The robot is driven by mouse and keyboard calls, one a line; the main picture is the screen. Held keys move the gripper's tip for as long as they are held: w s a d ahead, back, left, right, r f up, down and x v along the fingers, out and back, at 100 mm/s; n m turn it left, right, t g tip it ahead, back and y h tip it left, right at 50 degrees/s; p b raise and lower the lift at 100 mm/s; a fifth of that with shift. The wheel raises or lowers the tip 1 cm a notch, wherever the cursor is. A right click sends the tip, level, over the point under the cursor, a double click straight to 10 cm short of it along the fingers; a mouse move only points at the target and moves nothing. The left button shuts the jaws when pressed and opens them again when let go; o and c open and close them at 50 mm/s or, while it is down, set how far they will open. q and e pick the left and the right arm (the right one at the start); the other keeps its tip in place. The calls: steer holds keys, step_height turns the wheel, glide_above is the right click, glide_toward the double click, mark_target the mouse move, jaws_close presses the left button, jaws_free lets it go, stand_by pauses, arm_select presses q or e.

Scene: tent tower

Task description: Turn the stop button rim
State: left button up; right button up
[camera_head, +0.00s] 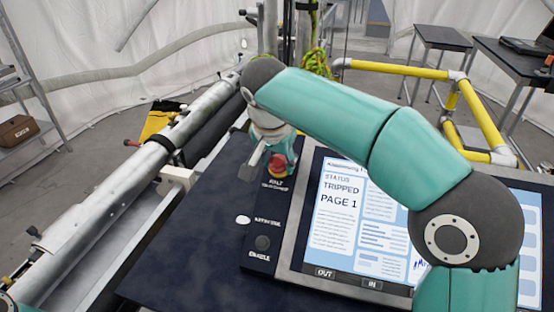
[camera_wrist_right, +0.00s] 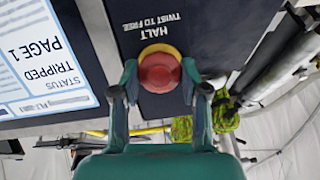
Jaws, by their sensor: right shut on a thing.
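The stop button is a red cap (camera_wrist_right: 159,73) with a yellow rim (camera_wrist_right: 160,48) on a dark strip lettered "HALT, TWIST TO FREE". In the head view the red button (camera_head: 278,166) shows partly behind my right gripper (camera_head: 270,162), which reaches down to it from above. In the right wrist view the fingers of my right gripper (camera_wrist_right: 159,82) stand on either side of the button and are shut on it. My left gripper is not in view.
A screen (camera_head: 345,215) beside the strip reads "STATUS TRIPPED PAGE 1". A white button (camera_head: 243,220) and a dark knob (camera_head: 262,243) sit lower on the strip. A metal rail (camera_head: 150,160) runs along the left; yellow tubing (camera_head: 400,70) stands behind.

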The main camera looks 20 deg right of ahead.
steer(key=shift+f+m+t+b, duration=0.1)
steer(key=shift+m+t+b, duration=0.2)
steer(key=shift+m+b, duration=1.4)
steer(key=shift+m+t+y+b, duration=0.4)
steer(key=shift+m+b, duration=0.75)
steer(key=shift+m, duration=0.35)
steer(key=o, duration=1.1)
steer(key=shift+o, duration=0.2)
steer(key=v, duration=1.2)
